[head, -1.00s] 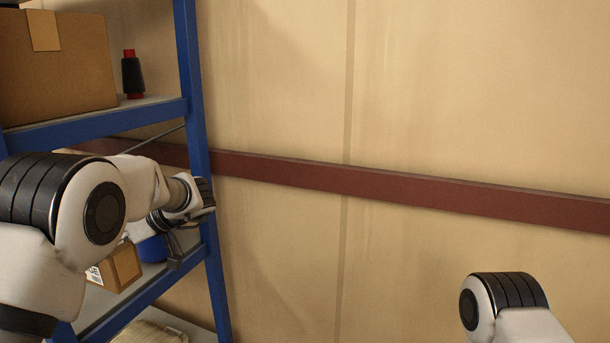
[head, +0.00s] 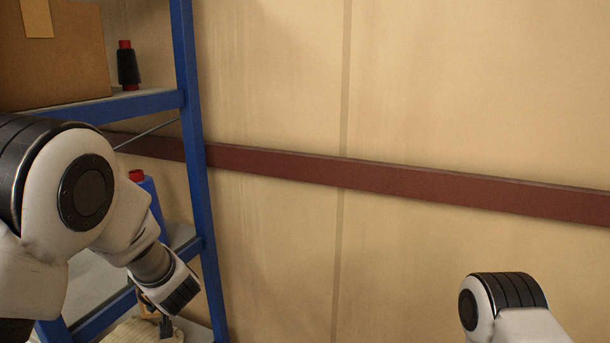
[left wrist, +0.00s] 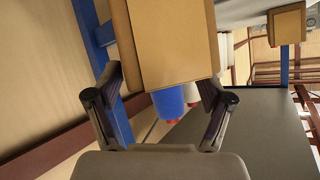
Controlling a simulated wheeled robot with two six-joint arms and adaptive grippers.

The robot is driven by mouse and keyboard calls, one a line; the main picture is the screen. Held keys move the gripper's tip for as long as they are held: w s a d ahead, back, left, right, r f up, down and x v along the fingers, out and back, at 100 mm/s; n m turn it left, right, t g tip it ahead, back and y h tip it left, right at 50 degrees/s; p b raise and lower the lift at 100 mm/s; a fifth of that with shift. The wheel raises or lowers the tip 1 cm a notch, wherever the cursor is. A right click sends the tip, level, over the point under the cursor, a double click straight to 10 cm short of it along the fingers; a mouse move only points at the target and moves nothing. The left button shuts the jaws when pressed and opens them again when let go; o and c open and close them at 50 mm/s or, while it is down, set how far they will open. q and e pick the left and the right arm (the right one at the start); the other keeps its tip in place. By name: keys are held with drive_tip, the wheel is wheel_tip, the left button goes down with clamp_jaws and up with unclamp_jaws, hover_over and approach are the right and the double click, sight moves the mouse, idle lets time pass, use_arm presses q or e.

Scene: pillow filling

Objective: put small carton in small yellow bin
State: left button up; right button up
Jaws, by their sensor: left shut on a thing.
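The small carton (left wrist: 165,45) is a plain brown box, held between the two fingers of my left gripper (left wrist: 165,92) in the left wrist view. In the head view my left gripper (head: 165,322) points down in front of the blue shelf rack, low at the left. The carton is mostly hidden there behind my arm. My right gripper is out of view; only a link of my right arm shows at the lower right. I see no small yellow bin in either view.
The blue rack post (head: 190,130) stands close beside my left arm. A blue container (head: 152,198) with a red top is behind my arm. The wall area to the right is clear.

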use_arm(q)
drive_tip(key=s+d+f+m+h, duration=0.1)
drive_tip(key=d+f, duration=0.1)
drive_tip(key=f, duration=0.1)
drive_tip(key=s+d+f+m+t+h, duration=0.1)
drive_tip(key=s+d+f+m+h, duration=0.1)
drive_tip(key=f, duration=0.1)
drive_tip(key=s+d+f+m+t+h, duration=0.1)
drive_tip(key=d+f, duration=0.1)
drive_tip(key=f, duration=0.1)
drive_tip(key=shift+s+d+f+m+h+b, duration=0.2)
drive_tip(key=shift+d+m+h+b, duration=0.1)
drive_tip(key=shift+d+b, duration=0.1)
drive_tip(key=shift+c, duration=0.7)
drive_tip(key=s+d+f+m+h, duration=0.2)
drive_tip(key=s+d+f, duration=0.3)
drive_tip(key=s+f, duration=0.5)
drive_tip(key=shift+s+f+m+t+h, duration=0.15)
drive_tip(key=shift+f+m+t+h, duration=0.15)
drive_tip(key=shift+f+h, duration=0.2)
